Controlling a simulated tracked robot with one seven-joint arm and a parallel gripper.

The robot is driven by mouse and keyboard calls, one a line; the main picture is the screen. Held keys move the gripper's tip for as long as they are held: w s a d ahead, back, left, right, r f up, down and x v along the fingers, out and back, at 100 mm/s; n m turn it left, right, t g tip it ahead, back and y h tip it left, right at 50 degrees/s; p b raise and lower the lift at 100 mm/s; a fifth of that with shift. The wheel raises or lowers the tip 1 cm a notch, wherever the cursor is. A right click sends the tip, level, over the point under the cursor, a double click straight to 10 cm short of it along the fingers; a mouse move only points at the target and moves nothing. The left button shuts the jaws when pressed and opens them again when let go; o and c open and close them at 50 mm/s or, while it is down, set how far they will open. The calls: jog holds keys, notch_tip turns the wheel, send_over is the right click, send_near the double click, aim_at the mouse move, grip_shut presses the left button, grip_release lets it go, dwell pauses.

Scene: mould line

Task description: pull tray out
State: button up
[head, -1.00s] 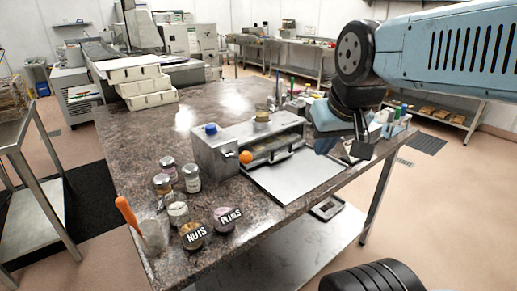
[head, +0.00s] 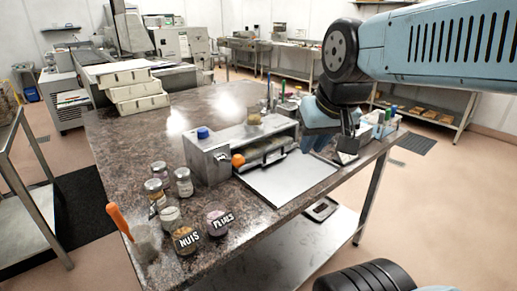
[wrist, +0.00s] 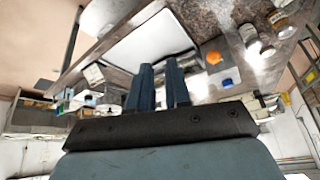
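A grey metal box (head: 206,164) with a blue cap and an orange knob (head: 238,160) stands on the stone-topped table. Its open front shows a tray (head: 262,157) with a pale edge inside; its contents are hard to make out. A flat light-grey plate (head: 280,184) lies in front of the opening; it also shows in the wrist view (wrist: 150,45). My gripper (head: 346,152) is to the right of the box, beyond the plate's right end, apart from the tray. In the wrist view its two blue fingers (wrist: 159,72) stand apart with nothing between them.
Jars labelled NUTS (head: 186,240) and PLUMS (head: 219,222), other small jars and an orange-handled tool (head: 120,222) stand at the front left. A bottle rack (head: 385,124) is right of my gripper. Stacked white drawers (head: 130,88) stand back left.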

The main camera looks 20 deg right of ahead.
jog(key=o, duration=0.4)
jog(key=w+m, duration=0.2)
jog(key=w, duration=0.3)
jog(key=w+d+r+m+g, duration=0.1)
jog(key=w+m, duration=0.1)
jog(key=w, duration=0.3)
jog(key=w+d+m, duration=0.1)
jog(key=w+m, duration=0.1)
jog(key=w, duration=0.3)
jog(key=shift+r+g+y, duration=0.25)
jog(key=shift+g+y, duration=0.15)
jog(key=m+g, duration=0.2)
jog(key=m, duration=0.5)
send_over(276, 148)
jog(key=s+d, duration=0.1)
jog(key=s, duration=0.1)
notch_tip(276, 148, down, 8)
jog(key=r, duration=0.1)
jog(key=f, duration=0.4)
jog(key=w+f, duration=0.1)
jog(key=f, duration=0.4)
jog(key=w+a+f, duration=0.1)
jog(key=f, duration=0.3)
jog(key=shift+f, duration=0.2)
jog(key=shift+c, duration=0.6)
grip_shut()
